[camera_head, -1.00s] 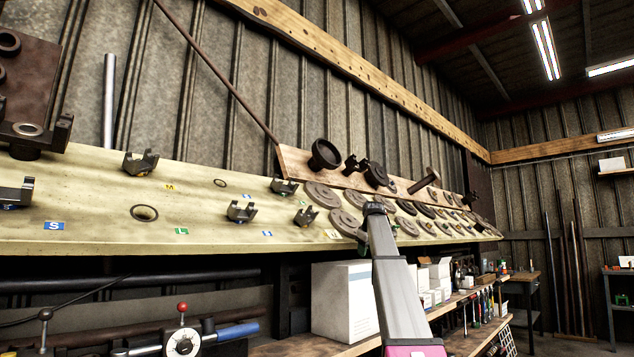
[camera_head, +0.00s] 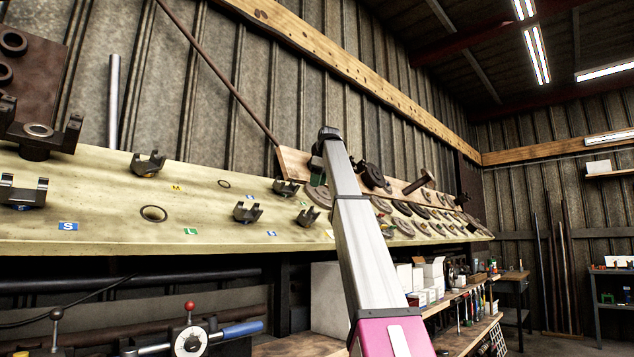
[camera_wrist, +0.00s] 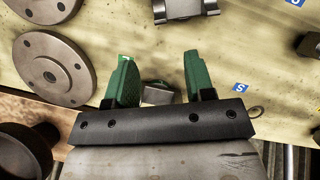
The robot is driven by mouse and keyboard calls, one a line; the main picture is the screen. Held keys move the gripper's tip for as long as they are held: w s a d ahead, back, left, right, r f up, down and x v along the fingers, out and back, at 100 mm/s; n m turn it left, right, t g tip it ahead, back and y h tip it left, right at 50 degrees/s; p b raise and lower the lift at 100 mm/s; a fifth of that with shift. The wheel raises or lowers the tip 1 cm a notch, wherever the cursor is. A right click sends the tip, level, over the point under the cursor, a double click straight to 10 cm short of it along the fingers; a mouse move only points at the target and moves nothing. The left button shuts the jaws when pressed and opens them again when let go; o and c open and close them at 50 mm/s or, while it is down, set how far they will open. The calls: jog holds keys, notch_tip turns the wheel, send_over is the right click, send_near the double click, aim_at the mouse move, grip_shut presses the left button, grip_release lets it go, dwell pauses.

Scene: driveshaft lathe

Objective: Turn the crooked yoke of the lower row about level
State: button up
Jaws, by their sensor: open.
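In the head view the lower row on the pale board (camera_head: 110,215) holds a yoke at the left (camera_head: 22,192), a middle yoke (camera_head: 246,212) and a right yoke (camera_head: 307,217). The right yoke looks turned compared with the middle one. My gripper (camera_wrist: 160,75) is open, with green fingers above the board. A dark part (camera_wrist: 157,94) shows between the fingers, partly hidden; I see no contact.
Upper-row yokes stand behind, at the left (camera_head: 40,135), centre (camera_head: 148,163) and right (camera_head: 286,187). Round flanges (camera_wrist: 50,68) lie beside my gripper. A dark cup-shaped part (camera_wrist: 22,150) is near the wrist. A slanting rod (camera_head: 220,75) leans on the wall.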

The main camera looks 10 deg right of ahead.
aim_at(312, 206)
jog(key=x, duration=1)
jog(key=shift+w+a+f, duration=0.1)
jog(key=shift+a+f, duration=0.05)
jog(key=shift+f, duration=0.15)
grip_shut()
dwell(1.4)
